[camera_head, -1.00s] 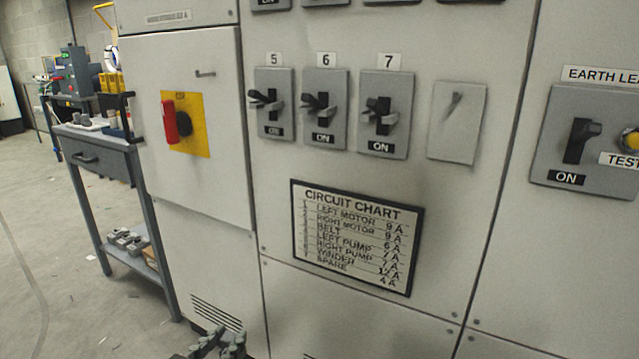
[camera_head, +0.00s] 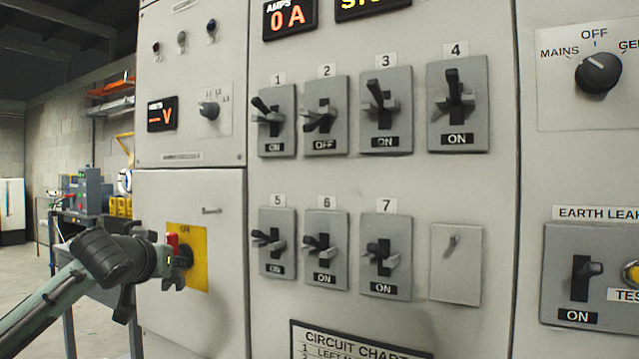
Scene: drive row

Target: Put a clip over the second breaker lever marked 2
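Breaker 2 (camera_head: 325,118) is in the upper row of the panel; its lever is down and its plate reads OFF. Breaker 1 (camera_head: 277,122) is to its left and breaker 3 (camera_head: 386,112) to its right, both reading ON. My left gripper (camera_head: 176,274) is well to the left and below, in front of the red switch handle (camera_head: 172,240) on the yellow plate (camera_head: 199,238). It partly covers the handle; whether it touches it or holds anything I cannot tell. No clip can be made out. My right gripper is not in view.
Breakers 4 (camera_head: 457,104), 5 (camera_head: 277,243), 6 (camera_head: 326,249) and 7 (camera_head: 386,256) read ON. A blank plate with a small hook (camera_head: 455,264), an earth leakage switch (camera_head: 581,278) and a rotary selector (camera_head: 598,73) are on the right. A workbench stands behind my arm at left.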

